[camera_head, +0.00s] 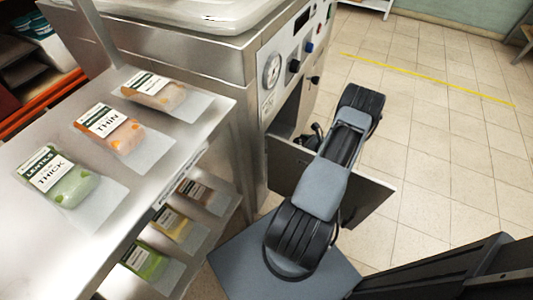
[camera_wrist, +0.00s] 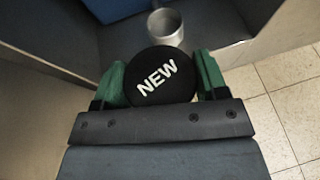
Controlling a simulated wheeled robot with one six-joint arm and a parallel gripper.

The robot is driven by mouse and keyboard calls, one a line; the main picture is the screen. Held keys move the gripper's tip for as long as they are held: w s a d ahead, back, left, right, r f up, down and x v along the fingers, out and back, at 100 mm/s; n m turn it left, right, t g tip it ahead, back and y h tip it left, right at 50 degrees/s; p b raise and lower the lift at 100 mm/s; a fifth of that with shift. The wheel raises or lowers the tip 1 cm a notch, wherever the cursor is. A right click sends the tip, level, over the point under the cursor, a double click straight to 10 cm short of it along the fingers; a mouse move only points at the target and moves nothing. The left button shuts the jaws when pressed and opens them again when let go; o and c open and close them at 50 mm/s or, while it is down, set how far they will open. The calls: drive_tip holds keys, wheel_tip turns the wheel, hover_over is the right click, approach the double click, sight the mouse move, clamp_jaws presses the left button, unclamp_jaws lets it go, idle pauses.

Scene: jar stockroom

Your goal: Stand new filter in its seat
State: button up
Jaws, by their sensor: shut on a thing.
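The new filter shows in the wrist view as a round black cap (camera_wrist: 160,76) with the word NEW in white. My gripper (camera_wrist: 160,82) is shut on it, with a green finger on each side. A grey metal cup (camera_wrist: 165,22), which looks like the seat, stands just beyond the filter on a dark floor inside a compartment. In the head view my arm reaches into the machine's open lower compartment, and the gripper and filter are hidden there.
The steel machine (camera_head: 200,65) has a gauge (camera_head: 271,70) and knobs above the compartment. Its door (camera_head: 368,200) hangs open beside my arm. A steel shelf (camera_head: 110,235) with food packs stands at the left. Tiled floor (camera_head: 440,130) is clear at the right.

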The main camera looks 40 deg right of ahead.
drive_tip(key=shift+f, duration=0.7)
drive_tip(key=shift+w+f+b, duration=0.1)
drive_tip(key=shift+w+b, duration=0.1)
drive_tip(key=shift+b, duration=0.2)
drive_tip(key=r+b+x, duration=0.1)
drive_tip(key=b+x, duration=0.1)
drive_tip(key=x, duration=0.6)
drive_tip(key=w+r+b+x, duration=0.1)
drive_tip(key=r+b+x, duration=0.1)
drive_tip(key=x, duration=0.7)
drive_tip(key=shift+w+a+b, duration=0.3)
drive_tip(key=shift+w, duration=0.05)
drive_tip(key=shift+f, duration=0.1)
drive_tip(key=shift+f, duration=0.1)
drive_tip(key=o, duration=1)
